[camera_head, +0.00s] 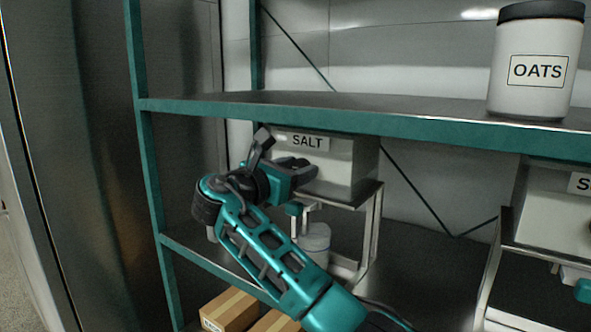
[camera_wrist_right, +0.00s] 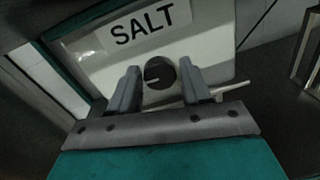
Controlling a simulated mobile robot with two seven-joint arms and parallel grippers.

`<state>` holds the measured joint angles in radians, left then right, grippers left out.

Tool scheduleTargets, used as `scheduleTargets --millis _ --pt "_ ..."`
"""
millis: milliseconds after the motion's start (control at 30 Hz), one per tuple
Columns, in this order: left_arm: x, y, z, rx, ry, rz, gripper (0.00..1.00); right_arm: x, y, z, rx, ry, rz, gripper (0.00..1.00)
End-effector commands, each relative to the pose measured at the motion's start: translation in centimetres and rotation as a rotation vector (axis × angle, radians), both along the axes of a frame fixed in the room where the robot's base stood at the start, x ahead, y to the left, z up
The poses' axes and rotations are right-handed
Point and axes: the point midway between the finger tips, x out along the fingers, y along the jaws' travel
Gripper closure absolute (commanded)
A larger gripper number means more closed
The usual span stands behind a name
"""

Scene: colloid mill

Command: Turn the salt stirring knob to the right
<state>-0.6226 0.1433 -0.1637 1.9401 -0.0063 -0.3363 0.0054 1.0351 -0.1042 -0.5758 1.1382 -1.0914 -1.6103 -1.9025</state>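The salt mill is a white box (camera_head: 352,160) with a SALT label, under the upper shelf in the head view. In the right wrist view its round dark knob (camera_wrist_right: 159,73) sits on the white front below the SALT label (camera_wrist_right: 143,24). A light mark on the knob points left and slightly down. My right gripper (camera_head: 304,170) is at the box front; its fingers hide the knob in the head view. In the right wrist view the gripper (camera_wrist_right: 160,86) is open, one finger either side of the knob, with visible gaps. My left gripper is not in view.
A teal upper shelf (camera_head: 330,115) runs just above my right gripper. An OATS jar (camera_head: 537,65) stands on it. A second white box (camera_head: 555,205) is at the right. A white container (camera_head: 315,240) stands below the salt box. Cardboard boxes (camera_head: 230,309) are lower down.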

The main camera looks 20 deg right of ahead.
Motion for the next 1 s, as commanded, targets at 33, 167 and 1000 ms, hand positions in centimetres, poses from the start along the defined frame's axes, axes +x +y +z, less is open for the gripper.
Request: scheduleTargets --millis 33,167,1000 --pt "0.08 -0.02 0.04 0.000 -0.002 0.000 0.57 0.00 0.02 0.00 0.000 0.000 0.000 0.58" --pt "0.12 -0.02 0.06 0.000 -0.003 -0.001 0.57 -0.02 0.03 -0.01 0.000 0.000 0.000 0.70" --pt "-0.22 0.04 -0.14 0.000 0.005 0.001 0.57 -0.04 0.07 -0.08 0.141 -0.177 0.000 0.93"
